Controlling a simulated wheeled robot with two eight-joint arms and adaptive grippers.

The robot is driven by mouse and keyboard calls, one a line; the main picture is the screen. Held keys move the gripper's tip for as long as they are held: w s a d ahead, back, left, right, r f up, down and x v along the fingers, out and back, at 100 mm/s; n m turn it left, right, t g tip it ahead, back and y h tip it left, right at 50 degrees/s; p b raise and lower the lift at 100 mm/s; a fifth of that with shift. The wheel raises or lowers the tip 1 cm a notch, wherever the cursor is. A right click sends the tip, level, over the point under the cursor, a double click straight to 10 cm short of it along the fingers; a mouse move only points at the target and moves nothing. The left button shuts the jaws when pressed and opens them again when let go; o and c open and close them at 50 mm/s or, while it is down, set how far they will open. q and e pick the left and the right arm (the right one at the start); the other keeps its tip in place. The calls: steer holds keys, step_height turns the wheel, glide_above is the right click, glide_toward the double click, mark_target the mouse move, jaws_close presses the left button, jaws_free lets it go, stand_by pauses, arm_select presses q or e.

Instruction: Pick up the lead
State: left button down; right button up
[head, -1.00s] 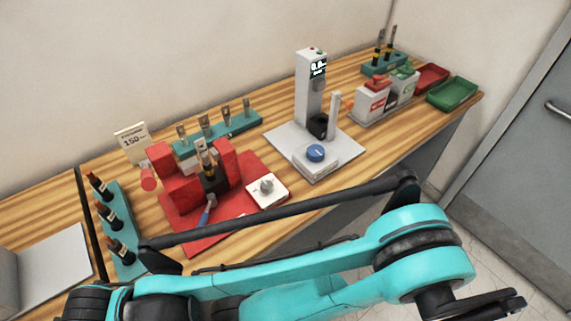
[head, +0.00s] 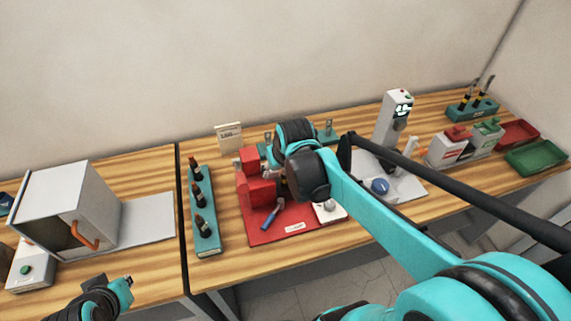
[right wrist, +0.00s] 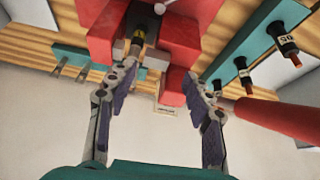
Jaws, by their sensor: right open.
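My right gripper (right wrist: 162,72) is open and empty in the right wrist view, its two fingers apart in front of the red fixture (right wrist: 186,42). A dark part with a yellow band and a metal end (right wrist: 137,42) stands in the fixture, close to the left fingertip. Several metal lugs stand in a teal rack (right wrist: 72,64) to the left. I cannot tell which of these is the lead. In the head view my right wrist covers part of the red fixture (head: 262,192) and the rack behind it. My left gripper (head: 122,287) is at the lower left, its jaws unclear.
A teal rack (head: 207,238) with several dark, red-tipped parts stands left of the fixture. A blue-handled tool (head: 271,216) lies on the red base. A grey box (head: 66,205) is at left. Red (head: 517,133) and green (head: 537,157) trays are at far right.

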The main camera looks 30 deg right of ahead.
steer(key=w+d+r+p, duration=0.2)
steer(key=w+d+p, duration=0.1)
steer(key=w+d, duration=0.15)
steer(key=shift+m+g, duration=0.3)
steer(key=shift+g, duration=0.2)
steer(key=x, duration=0.5)
steer(key=d+x, duration=0.1)
steer(key=x, duration=0.1)
steer(key=shift+w+d+f+b, duration=0.1)
steer(key=shift+w+f+b, duration=0.15)
steer(key=shift+b, duration=0.05)
arm_select(q)
step_height(320, 180, up, 4)
steer(key=shift+s+r, duration=0.15)
arm_select(e)
steer(key=shift+r, duration=0.1)
jaws_close()
